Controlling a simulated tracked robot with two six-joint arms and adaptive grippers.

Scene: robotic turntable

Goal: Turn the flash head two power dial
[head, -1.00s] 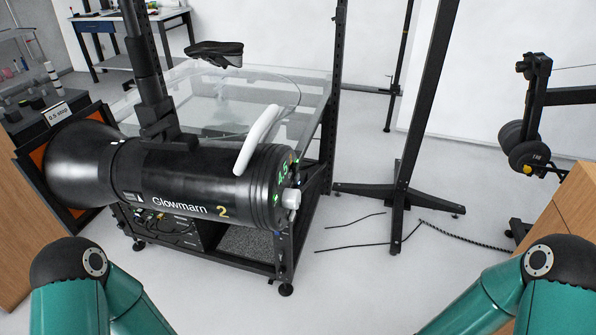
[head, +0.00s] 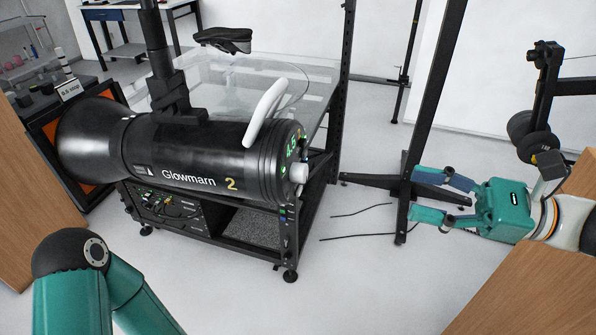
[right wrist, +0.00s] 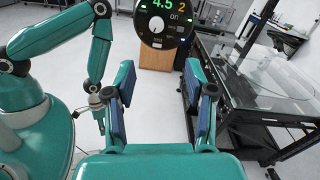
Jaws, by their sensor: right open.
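The flash head two (head: 200,150) is a black cylinder marked "Glowmarn 2", lying level on a stand in the head view. Its power dial (head: 298,172) is a light knob on the right end face. In the right wrist view the dial (right wrist: 157,24) shows on the round panel, with a green "4.5", an orange "2" and "on". My right gripper (head: 414,193) is open and empty, to the right of the dial and apart from it. Its open fingers also show in the right wrist view (right wrist: 160,72), below the panel.
A white curved handle (head: 265,110) stands on top of the flash head. A black rack (head: 290,240) with a clear top is beneath and behind it. A dark stand (head: 425,110) rises behind my right gripper. A wooden box (head: 540,270) is at lower right. Open floor lies between.

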